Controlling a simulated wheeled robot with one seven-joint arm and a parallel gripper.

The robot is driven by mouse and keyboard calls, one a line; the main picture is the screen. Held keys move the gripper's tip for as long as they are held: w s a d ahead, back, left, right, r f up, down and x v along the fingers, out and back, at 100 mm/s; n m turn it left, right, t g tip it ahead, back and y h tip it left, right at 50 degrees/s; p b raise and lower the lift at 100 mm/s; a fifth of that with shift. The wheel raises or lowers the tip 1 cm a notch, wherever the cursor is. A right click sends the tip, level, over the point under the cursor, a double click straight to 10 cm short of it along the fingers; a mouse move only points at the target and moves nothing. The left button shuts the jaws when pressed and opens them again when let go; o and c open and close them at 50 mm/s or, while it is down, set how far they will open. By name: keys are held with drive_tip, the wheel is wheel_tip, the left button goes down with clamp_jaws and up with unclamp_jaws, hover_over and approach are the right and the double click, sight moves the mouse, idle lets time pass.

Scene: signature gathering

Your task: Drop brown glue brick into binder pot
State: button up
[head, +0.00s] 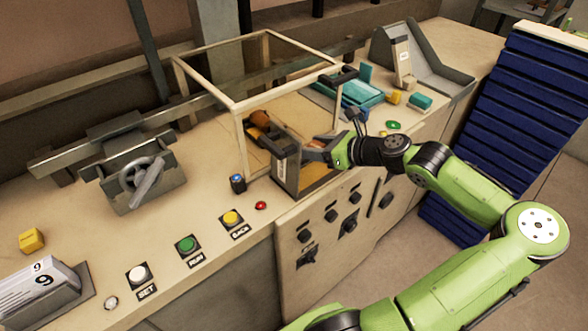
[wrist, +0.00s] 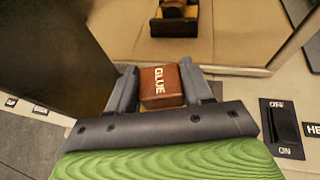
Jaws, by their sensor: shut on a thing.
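The brown glue brick (wrist: 160,87), lettered GLUE in white, sits between the two grey fingers of my gripper (wrist: 158,85) in the wrist view. My gripper is shut on it. In the head view my gripper (head: 318,148) is at the front right side of the pale open frame; the brick is hard to make out there. A dark, open-topped holder with reddish brown inside (wrist: 175,20) stands ahead of the brick in the wrist view, apart from it. No label shows on it, so I cannot tell whether it is the binder pot.
The pale frame (head: 237,105) encloses a grey upright part (head: 285,160) and a rounded brown thing (head: 260,118). Teal trays (head: 350,90) and small coloured blocks lie to its right. Buttons (head: 187,244) line the bench front. Blue drawers (head: 520,120) stand at right.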

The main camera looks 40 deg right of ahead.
drive_tip(key=f+b, duration=0.6)
drive_tip(key=b, duration=0.1)
drive_tip(key=shift+s+d+b, duration=0.1)
drive_tip(key=shift+s+b, duration=0.1)
drive_tip(key=shift+b, duration=0.1)
drive_tip(key=o, duration=1.1)
drive_tip(key=shift+r, duration=0.1)
drive_tip(key=p+v, duration=0.4)
drive_tip(key=v, duration=1.1)
drive_tip(key=shift+s+r, duration=0.1)
drive_tip(key=shift+s, duration=0.3)
